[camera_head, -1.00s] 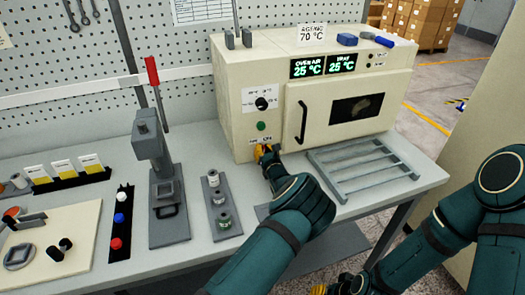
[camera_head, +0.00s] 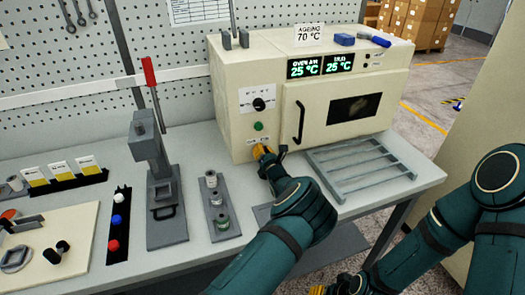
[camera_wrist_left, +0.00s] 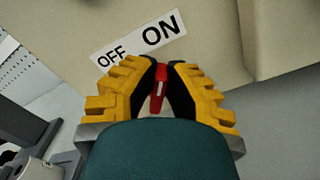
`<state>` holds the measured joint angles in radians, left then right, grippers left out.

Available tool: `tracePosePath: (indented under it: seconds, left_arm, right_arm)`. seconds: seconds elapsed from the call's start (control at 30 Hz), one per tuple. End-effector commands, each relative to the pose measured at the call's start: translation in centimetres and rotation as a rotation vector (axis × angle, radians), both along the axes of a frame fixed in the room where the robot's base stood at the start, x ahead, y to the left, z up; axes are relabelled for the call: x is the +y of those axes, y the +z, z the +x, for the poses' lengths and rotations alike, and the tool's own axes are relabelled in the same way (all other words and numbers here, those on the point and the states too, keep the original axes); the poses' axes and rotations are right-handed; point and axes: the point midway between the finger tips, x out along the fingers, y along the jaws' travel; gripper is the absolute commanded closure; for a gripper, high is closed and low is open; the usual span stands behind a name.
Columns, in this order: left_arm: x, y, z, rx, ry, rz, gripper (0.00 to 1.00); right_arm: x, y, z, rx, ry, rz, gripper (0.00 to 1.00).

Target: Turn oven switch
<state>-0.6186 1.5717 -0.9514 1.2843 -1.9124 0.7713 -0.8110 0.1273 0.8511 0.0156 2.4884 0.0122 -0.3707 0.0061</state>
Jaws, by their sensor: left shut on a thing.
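The cream oven (camera_head: 230,90) stands at the back right of the bench. Its switch is a small red lever (camera_wrist_left: 159,88), seen in the left wrist view just below the OFF/ON label (camera_wrist_left: 138,38). My left gripper (camera_head: 264,152) is at the lower left of the oven front. In the left wrist view its yellow fingers (camera_wrist_left: 160,92) are shut on the red switch, one on each side. In the head view the gripper hides the switch. My right gripper (camera_head: 318,290) shows only in part at the bottom edge, and its jaws cannot be made out.
A wire rack (camera_head: 360,170) lies on the bench before the oven door. A grey press (camera_head: 165,195) with a red handle and a spindle holder (camera_head: 214,205) stand to the left. The oven displays (camera_head: 320,66) read 25 °C.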

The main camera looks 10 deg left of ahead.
Motion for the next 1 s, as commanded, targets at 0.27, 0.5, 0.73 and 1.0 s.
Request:
tracePosePath:
  seconds: [0.27, 0.5, 0.73, 1.0]
  left_arm:
    - [0.0, 0.2, 0.1, -0.004, 0.000, 0.001, 0.59]
    - [0.0, 0.1, 0.0, -0.002, 0.000, 0.000, 0.59]
    - [-0.8, 0.1, -1.1, 0.001, -0.002, -0.001, 0.59]
    - [-3.5, 0.1, -5.6, 0.000, -0.003, 0.001, 0.59]
  right_arm:
    - [0.0, 0.0, 0.0, 0.000, 0.000, 0.000, 0.53]
    - [0.0, 0.0, 0.0, 0.000, 0.000, 0.000, 0.53]
    - [0.0, 0.0, 0.0, 0.000, 0.000, 0.000, 0.53]
    - [0.0, 0.0, 0.0, 0.000, 0.000, 0.000, 0.53]
